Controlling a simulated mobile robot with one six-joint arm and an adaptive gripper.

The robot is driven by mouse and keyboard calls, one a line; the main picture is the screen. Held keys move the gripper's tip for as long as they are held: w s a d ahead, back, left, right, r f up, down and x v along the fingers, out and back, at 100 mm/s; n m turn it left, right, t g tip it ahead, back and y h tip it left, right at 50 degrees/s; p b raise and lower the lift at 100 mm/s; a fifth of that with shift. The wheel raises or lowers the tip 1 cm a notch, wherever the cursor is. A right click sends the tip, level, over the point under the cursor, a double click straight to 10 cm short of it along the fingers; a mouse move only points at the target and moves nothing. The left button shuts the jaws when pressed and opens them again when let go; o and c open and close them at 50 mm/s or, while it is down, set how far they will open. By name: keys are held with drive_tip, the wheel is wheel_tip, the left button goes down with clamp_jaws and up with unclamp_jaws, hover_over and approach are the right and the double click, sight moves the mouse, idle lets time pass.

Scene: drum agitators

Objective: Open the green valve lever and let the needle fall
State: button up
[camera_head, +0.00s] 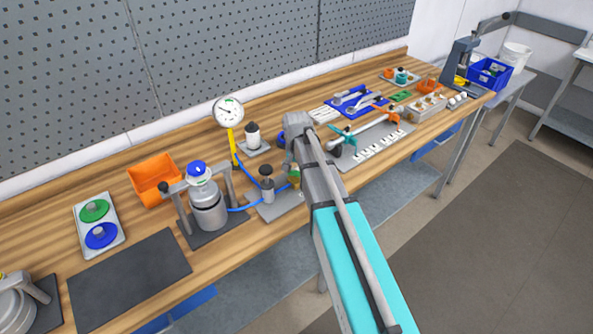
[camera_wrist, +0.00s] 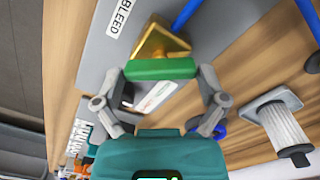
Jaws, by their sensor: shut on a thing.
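The green valve lever (camera_wrist: 160,69) lies crosswise between the fingers of my gripper (camera_wrist: 160,76) in the wrist view, and the gripper is shut on it. The brass valve body (camera_wrist: 158,42) shows just beyond the lever, on a grey plate with a BLEED label (camera_wrist: 122,18). In the head view, my arm hides most of the valve and the gripper; a bit of brass (camera_head: 294,176) shows at the arm's left edge. The white-faced pressure gauge (camera_head: 228,111) stands on a yellow stem at the back. Its needle is too small to read exactly.
A blue hose (camera_head: 243,209) runs between the silver pot (camera_head: 208,207) and the valve plate. A dark knobbed fitting (camera_head: 267,184) stands close left of my arm. A white cylinder (camera_wrist: 283,124) is near the gripper's right. The dark mat (camera_head: 130,279) is bare.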

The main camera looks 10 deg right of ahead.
drive_tip(key=n, duration=0.4)
drive_tip(key=shift+n, duration=0.3)
drive_tip(key=n, duration=0.5)
drive_tip(key=shift+s, duration=0.1)
drive_tip(key=o, duration=0.8)
drive_tip(key=shift+m, duration=0.3)
